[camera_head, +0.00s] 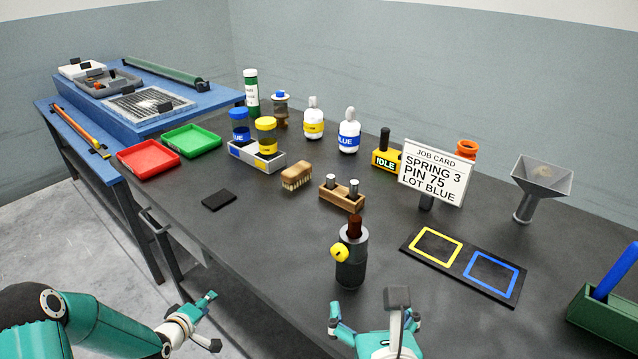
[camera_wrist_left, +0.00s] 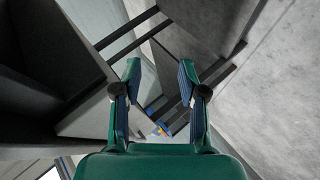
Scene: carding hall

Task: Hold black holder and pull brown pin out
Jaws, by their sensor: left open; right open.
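The black holder (camera_head: 351,268) stands upright near the front of the dark table in the head view, with a yellow knob (camera_head: 339,253) on its side. The brown pin (camera_head: 354,226) sticks up out of its top. My left gripper (camera_head: 213,320) is open and empty at the lower left, off the table's front edge and well apart from the holder. In the left wrist view my left gripper (camera_wrist_left: 160,98) shows two spread fingers with nothing between them. My right gripper (camera_head: 374,318) is open just in front of the holder, at the bottom of the head view; its fingers do not visibly touch it.
A wooden block (camera_head: 341,196) with two metal cylinders stands behind the holder. A mat with yellow and blue squares (camera_head: 405,248) lies to the right, below the job card (camera_head: 434,173). A brush (camera_head: 297,176) and a black pad (camera_head: 218,201) lie left. The table between pad and holder is clear.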

